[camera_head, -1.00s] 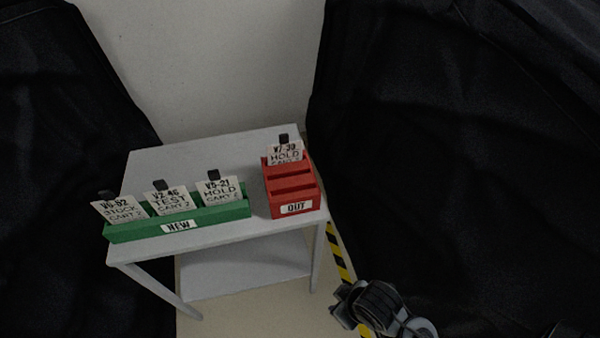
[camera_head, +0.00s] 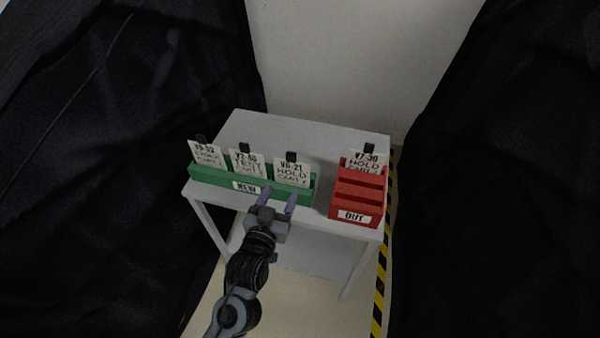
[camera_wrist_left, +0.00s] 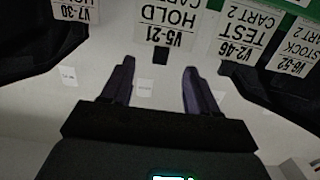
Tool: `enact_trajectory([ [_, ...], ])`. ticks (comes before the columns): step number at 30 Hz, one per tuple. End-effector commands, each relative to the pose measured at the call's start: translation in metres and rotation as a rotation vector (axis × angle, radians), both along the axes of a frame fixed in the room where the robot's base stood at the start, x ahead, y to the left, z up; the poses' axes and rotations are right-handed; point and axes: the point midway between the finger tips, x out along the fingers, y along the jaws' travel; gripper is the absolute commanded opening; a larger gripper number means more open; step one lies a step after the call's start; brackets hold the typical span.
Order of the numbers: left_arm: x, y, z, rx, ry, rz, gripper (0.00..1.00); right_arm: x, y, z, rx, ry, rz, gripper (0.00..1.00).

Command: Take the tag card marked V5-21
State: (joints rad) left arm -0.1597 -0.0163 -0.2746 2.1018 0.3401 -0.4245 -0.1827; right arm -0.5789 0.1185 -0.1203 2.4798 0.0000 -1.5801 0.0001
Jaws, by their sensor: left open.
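The white tag card marked V5-21 HOLD (camera_head: 292,173) stands upright at the right end of the green NEW rack (camera_head: 215,184), with a black clip on its top edge. My left gripper (camera_head: 279,194) is open and empty, with its fingers pointing toward this card from the front. In the left wrist view the V5-21 card (camera_wrist_left: 166,20) appears upside down, beyond and roughly between the open fingertips (camera_wrist_left: 158,66). Its black clip lies nearest the fingers; I see no contact. My right gripper is not in view.
A red OUT rack (camera_head: 357,202) to the right holds the V7-30 HOLD card (camera_head: 366,161). Dark drapes (camera_head: 480,170) flank the grey table (camera_head: 255,125).

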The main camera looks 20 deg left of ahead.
Motion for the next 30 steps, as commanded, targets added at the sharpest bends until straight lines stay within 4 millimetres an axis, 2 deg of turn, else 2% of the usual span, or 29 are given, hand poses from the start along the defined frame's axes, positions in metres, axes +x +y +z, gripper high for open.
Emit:
enact_trajectory([
  [1, 0.006, -0.001, 0.01, 0.001, -0.035, 0.009, 0.6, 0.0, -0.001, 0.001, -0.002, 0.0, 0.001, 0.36],
  [6, 0.027, 0.0, 0.02, 0.003, -0.084, 0.024, 0.6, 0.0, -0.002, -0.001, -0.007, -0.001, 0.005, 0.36],
  [12, 0.054, 0.002, 0.02, 0.003, -0.084, 0.025, 0.6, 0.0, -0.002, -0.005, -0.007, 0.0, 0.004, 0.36],
  [22, 0.074, 0.004, 0.02, 0.002, -0.081, 0.023, 0.6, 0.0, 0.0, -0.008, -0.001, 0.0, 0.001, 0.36],
  [30, 0.108, 0.01, 0.02, 0.002, -0.082, 0.023, 0.6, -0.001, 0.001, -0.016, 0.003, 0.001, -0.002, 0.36],
])
